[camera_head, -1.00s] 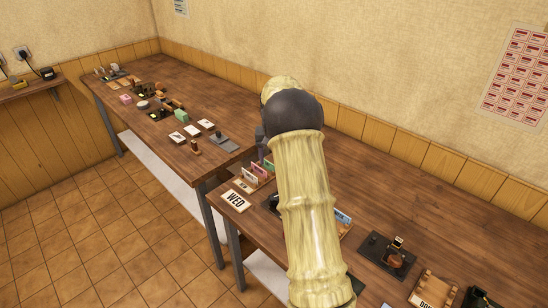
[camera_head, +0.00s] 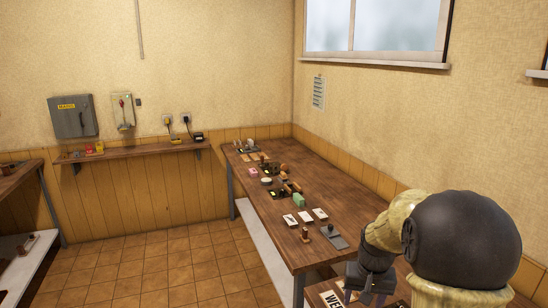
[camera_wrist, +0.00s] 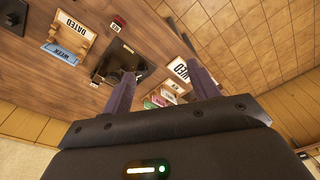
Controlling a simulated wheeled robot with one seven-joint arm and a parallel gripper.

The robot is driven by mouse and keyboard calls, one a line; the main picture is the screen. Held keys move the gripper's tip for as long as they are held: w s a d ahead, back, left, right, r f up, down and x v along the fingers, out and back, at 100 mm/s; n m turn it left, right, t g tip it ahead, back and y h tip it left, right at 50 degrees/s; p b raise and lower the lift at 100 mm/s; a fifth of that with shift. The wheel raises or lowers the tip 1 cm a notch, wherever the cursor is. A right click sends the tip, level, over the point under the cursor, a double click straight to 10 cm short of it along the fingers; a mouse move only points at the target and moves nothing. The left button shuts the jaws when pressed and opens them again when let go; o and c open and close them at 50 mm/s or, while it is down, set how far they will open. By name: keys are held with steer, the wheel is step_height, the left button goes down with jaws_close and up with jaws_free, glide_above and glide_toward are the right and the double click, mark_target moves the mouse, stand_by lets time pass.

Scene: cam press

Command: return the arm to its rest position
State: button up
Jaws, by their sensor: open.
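My gripper (camera_head: 368,284) is at the lower right of the head view, hanging beside the pale arm link and the dark joint. In the wrist view my gripper (camera_wrist: 163,72) shows two dark fingers spread wide, with nothing held between them. Beyond the fingers lies the near table (camera_wrist: 150,45), seen at a slant. A white WED card (camera_wrist: 179,68) and a dark device (camera_wrist: 112,62) lie beyond the fingertips. I cannot tell the exact gap between the fingers and the table things.
A wall shelf (camera_head: 130,152) stands at the back left. In the wrist view a wooden DATED holder (camera_wrist: 68,28) is at upper left. Tiled floor (camera_head: 185,270) is clear at left.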

steer(key=s+a+n, duration=0.1)
steer(key=s+a, duration=0.2)
steer(key=s, duration=0.4)
steer(key=s+a+f+n+t, duration=0.1)
steer(key=s+a, duration=0.3)
steer(key=s, duration=0.4)
steer(key=shift+s+n, duration=0.3)
steer(key=shift+d, duration=0.1)
